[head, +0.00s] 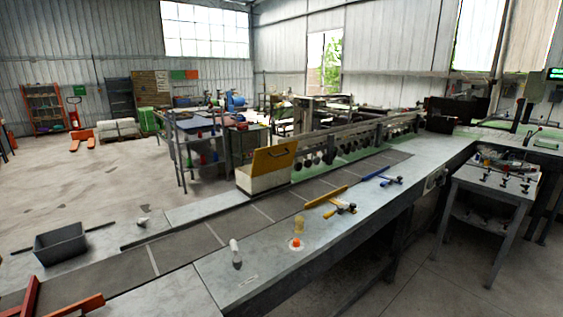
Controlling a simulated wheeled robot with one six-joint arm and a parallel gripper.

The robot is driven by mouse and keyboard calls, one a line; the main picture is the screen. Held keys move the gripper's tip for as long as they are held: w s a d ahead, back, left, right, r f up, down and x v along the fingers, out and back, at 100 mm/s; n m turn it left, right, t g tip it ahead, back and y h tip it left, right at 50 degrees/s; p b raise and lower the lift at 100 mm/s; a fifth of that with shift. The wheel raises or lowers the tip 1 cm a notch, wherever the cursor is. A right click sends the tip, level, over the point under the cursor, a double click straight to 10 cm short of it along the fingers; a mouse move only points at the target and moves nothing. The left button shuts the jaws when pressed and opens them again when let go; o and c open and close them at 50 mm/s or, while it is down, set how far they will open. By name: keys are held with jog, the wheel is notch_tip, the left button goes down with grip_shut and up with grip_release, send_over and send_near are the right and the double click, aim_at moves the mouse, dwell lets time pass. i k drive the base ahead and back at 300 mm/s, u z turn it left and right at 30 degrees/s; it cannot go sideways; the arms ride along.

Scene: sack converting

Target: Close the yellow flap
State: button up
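The yellow flap (275,158) is a flat panel with a dark handle on its face. It stands raised at a steep tilt above a cream box (266,182) beside the far side of the conveyor strip, near the middle of the head view. The flap looks open; its hinge is too small to make out. My gripper is not in view.
A grey bench (285,262) runs along the dark conveyor strip (200,243). Yellow and blue handled tools (338,202), an orange button (296,243) and a white cylinder (235,252) are on it. A dark bin (60,246) stands at left. Open floor lies beyond.

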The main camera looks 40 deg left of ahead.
aim_at(269, 160)
jog(key=u, duration=2)
jog(key=k, duration=0.6)
jog(key=z, duration=0.1)
jog(key=i, duration=0.45)
jog(key=z, duration=1.05)
jog(key=i, duration=1.55)
jog(key=u, duration=1.05)
jog(key=i, duration=0.6)
jog(key=u, duration=0.7)
